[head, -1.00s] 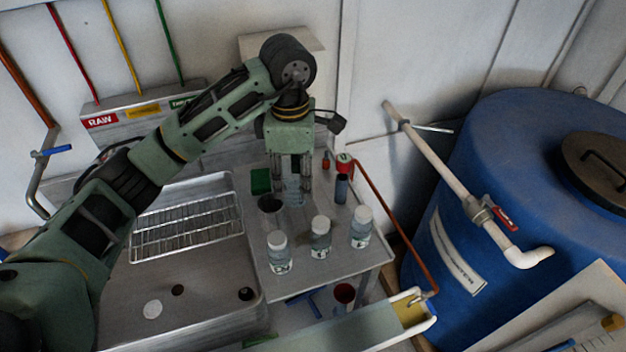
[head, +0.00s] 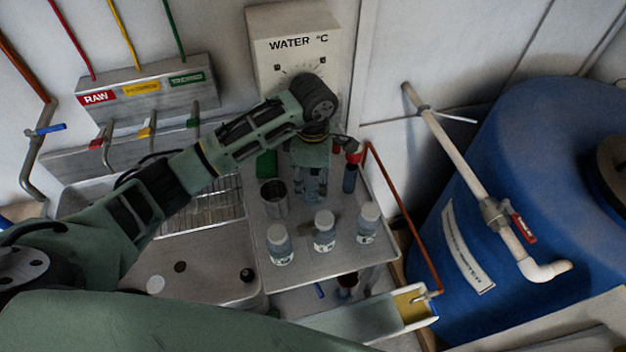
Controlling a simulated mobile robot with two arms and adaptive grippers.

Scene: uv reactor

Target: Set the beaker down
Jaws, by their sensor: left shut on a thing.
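My left gripper (head: 311,186) points down over the back of the steel side table (head: 297,265). It is shut on the beaker (head: 312,191), a clear glass vessel mostly hidden between and behind the fingers. The beaker is low over the table, between a steel cup on its left and a dark cylinder on its right. I cannot tell whether its base touches the table top. My right gripper is not in view.
The steel cup (head: 273,198) stands close to the left. Three white-capped bottles (head: 280,245), (head: 324,232), (head: 368,223) stand in front. The dark cylinder (head: 349,178) is to the right. A wire rack (head: 205,212) lies left, over the sink. Bare table shows at the front.

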